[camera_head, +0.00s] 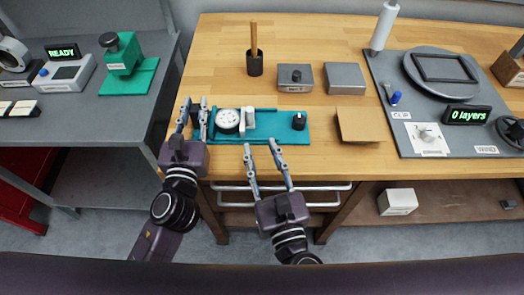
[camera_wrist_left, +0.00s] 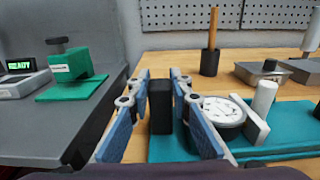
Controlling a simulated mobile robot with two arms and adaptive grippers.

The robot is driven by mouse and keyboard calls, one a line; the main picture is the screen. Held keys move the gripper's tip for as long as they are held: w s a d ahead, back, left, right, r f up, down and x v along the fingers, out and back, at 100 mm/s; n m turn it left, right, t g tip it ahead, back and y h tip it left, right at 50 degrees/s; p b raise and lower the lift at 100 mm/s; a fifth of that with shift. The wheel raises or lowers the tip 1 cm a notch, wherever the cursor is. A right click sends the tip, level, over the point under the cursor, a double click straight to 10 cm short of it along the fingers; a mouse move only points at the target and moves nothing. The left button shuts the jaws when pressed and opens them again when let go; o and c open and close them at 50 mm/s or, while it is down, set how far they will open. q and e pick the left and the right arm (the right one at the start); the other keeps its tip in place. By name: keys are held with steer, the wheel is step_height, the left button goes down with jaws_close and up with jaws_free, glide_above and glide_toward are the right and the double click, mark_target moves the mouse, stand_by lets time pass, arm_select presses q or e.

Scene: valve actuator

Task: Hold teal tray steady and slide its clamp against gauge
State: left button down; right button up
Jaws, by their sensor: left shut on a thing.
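The teal tray (camera_head: 276,130) lies at the table's front edge. The round white gauge (camera_head: 228,119) sits on its left half, also in the left wrist view (camera_wrist_left: 220,109). A white clamp (camera_head: 248,117) with an upright post stands just right of the gauge; it also shows in the left wrist view (camera_wrist_left: 264,98). My left gripper (camera_head: 194,112) is shut on a black block (camera_wrist_left: 160,105) at the tray's left end; whether the block belongs to the tray is unclear. My right gripper (camera_head: 261,147) is open and empty, in front of the tray's front edge below the clamp.
A black knob (camera_head: 299,121) stands on the tray's right end. A cardboard-coloured piece (camera_head: 360,125) lies right of it. Behind are a grey box with a knob (camera_head: 295,77), a grey block (camera_head: 345,77) and a black holder with a wooden handle (camera_head: 255,63). The rear-left tabletop is clear.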

arm_select(q)
steer(key=shift+r, duration=0.1)
steer(key=c, duration=1.7)
jaws_free()
